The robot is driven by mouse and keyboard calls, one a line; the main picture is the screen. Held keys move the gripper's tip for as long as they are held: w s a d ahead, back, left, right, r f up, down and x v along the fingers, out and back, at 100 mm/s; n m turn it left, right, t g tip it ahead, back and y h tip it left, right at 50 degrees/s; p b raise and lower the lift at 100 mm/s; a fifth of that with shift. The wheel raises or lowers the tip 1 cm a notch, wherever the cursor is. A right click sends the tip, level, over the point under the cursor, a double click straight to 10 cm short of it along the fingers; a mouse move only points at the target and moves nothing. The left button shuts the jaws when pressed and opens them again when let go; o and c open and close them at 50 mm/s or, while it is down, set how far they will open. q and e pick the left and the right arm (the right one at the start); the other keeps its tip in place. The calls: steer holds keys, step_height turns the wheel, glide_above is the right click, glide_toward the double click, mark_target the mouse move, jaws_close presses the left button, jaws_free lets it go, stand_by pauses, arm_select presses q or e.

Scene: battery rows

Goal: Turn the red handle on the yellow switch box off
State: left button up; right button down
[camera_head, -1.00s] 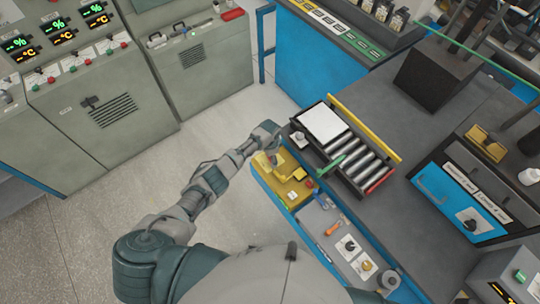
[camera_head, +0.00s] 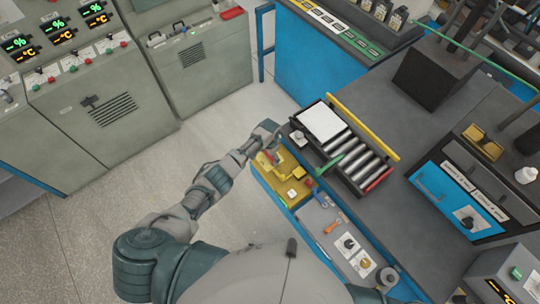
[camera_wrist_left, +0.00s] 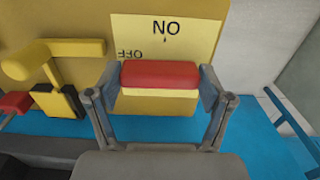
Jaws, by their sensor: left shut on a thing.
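The yellow switch box (camera_head: 294,188) stands at the near edge of the bench in the head view. In the left wrist view its yellow plate (camera_wrist_left: 190,42) carries the words ON and OFF, both upside down. The red handle (camera_wrist_left: 160,72) with a yellow part below it lies across the middle of that view, in front of the plate. My left gripper (camera_wrist_left: 160,82) has one finger at each end of the red handle and is shut on it. In the head view my left gripper (camera_head: 268,150) is at the box's far end, partly hiding the handle. My right gripper is out of view.
A yellow lever (camera_wrist_left: 60,55) and another red-ended part (camera_wrist_left: 14,104) are left of the handle. A roller tray (camera_head: 352,155) stands right of the box. A grey panel (camera_head: 335,235) with knobs and tools lies nearer. Open floor (camera_head: 110,215) is to the left.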

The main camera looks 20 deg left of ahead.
arm_select(q)
steer(key=o, duration=1)
steer(key=shift+w+r, duration=0.15)
steer(key=shift+c, duration=0.2)
steer(key=shift+o, duration=0.5)
step_height(320, 180, up, 12)
steer(key=shift+f, duration=0.25)
